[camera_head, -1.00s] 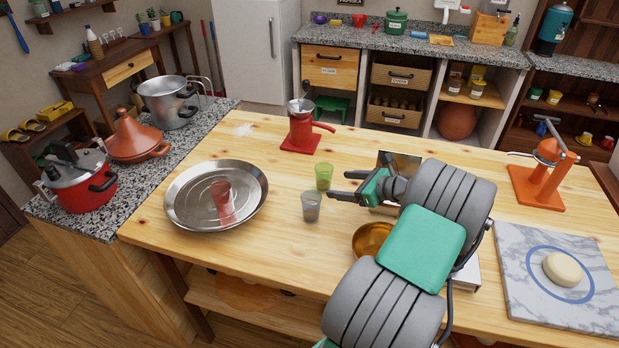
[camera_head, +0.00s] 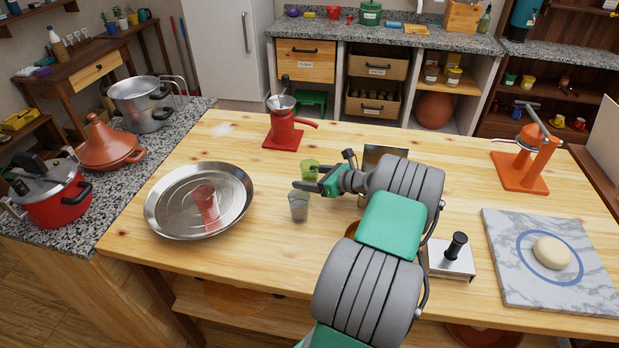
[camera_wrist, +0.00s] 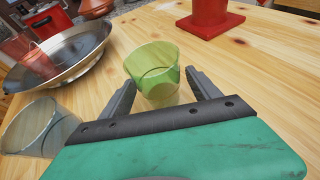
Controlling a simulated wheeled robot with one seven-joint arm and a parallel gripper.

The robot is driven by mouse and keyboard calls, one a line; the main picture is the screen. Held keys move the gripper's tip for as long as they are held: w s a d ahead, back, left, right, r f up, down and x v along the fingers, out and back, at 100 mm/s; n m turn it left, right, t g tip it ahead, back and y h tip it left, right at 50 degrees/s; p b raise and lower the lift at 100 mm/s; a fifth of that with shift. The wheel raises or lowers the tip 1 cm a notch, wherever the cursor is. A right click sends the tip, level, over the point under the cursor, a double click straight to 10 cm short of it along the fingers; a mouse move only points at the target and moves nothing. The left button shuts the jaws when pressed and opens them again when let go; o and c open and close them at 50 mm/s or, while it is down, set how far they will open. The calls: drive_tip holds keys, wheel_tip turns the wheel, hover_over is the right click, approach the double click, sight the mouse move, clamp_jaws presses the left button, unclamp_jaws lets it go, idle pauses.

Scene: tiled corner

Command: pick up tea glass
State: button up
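A green tea glass (camera_head: 309,168) stands upright on the wooden table. It also shows in the wrist view (camera_wrist: 153,65). My gripper (camera_head: 306,181) is open, with one finger on each side of the green glass; in the wrist view the fingertips (camera_wrist: 160,80) flank it. I cannot tell whether either finger touches it. A clear grey glass (camera_head: 298,208) stands nearer the front and shows at the left of the wrist view (camera_wrist: 38,128). A red glass (camera_head: 207,208) stands on the round metal tray (camera_head: 160,217). My gripper partly hides the green glass in the head view.
A red grinder (camera_head: 284,130) stands behind the green glass. A tamper on a metal box (camera_head: 450,260), a marble slab (camera_head: 505,275) with dough and an orange press (camera_head: 530,165) are at the right. Bare table lies between tray and glasses.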

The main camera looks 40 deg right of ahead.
drive_tip(key=c, duration=1.5)
drive_tip(key=shift+o, duration=0.2)
drive_tip(key=shift+r, duration=0.1)
